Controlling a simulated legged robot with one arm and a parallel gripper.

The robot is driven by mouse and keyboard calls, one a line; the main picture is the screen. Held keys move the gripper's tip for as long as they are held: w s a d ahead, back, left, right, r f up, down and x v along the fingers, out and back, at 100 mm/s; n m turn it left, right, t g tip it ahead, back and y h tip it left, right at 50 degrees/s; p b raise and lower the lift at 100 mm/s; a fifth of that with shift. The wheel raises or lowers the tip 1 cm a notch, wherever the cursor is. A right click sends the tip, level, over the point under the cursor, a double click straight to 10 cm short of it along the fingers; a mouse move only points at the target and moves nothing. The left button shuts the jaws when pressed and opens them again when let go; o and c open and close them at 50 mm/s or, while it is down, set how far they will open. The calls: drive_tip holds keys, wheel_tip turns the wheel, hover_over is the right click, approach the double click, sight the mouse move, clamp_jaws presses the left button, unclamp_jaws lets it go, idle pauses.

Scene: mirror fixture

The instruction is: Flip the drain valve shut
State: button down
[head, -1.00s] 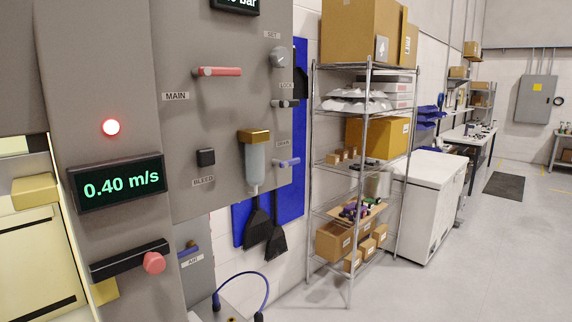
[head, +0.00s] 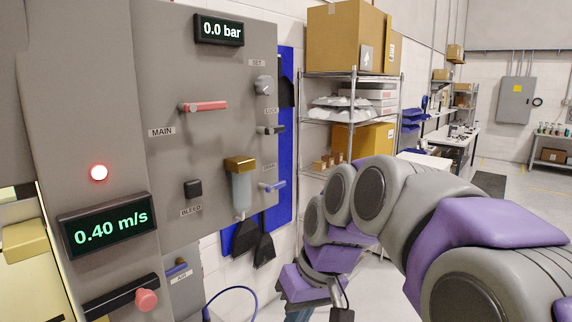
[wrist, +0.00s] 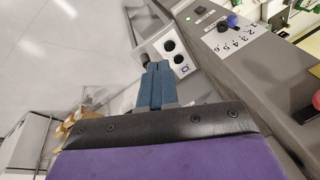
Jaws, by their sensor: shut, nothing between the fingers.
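The drain valve (head: 272,185) is a small blue lever at the lower right of the grey panel (head: 215,130), under a DRAIN label. Its handle lies roughly level, pointing right. My gripper (head: 298,316) is low in the head view, below and right of the lever and well apart from it, partly cut off by the bottom edge. In the wrist view, its blue fingers (wrist: 154,85) are shut together with nothing between them. I cannot make out the drain lever in the wrist view.
The panel also carries a red MAIN lever (head: 204,106), a SET knob (head: 263,85), a LOCK lever (head: 271,130), a black BLEED button (head: 193,188) and a brass-topped filter bowl (head: 241,185) left of the drain lever. Displays read 0.0 bar and 0.40 m/s. Shelving (head: 345,75) stands behind.

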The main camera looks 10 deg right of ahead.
drive_tip(key=w+d+r+n+t+y+p, duration=0.1)
drive_tip(key=w+d+r+n+t+p, duration=0.1)
drive_tip(key=w+r, duration=0.9)
drive_tip(key=w+d+r+n+t+y+p, duration=0.1)
drive_tip(key=w+d+r+n+t+p, duration=0.1)
drive_tip(key=w+d+r+p, duration=0.4)
drive_tip(key=shift+w+r+n+t+p, duration=0.2)
drive_tip(key=shift+w+r+t+p, duration=0.25)
drive_tip(key=shift+w+r, duration=1.6)
drive_tip(key=shift+w+r+n+t+p, duration=0.2)
drive_tip(key=shift+w+r+t+p, duration=0.35)
drive_tip(key=shift+r, duration=2.65)
drive_tip(key=shift+w, duration=0.2)
drive_tip(key=b, duration=0.2)
hover_over(276, 186)
drive_tip(key=d, duration=0.3)
wheel_tip(276, 186, down, 8)
drive_tip(key=shift+w+f, duration=0.15)
drive_tip(key=shift+f, duration=0.65)
drive_tip(key=shift+w+f, duration=0.1)
drive_tip(key=shift+f, duration=0.7)
drive_tip(key=shift+s+a+y, duration=0.1)
drive_tip(key=shift+y, duration=0.3)
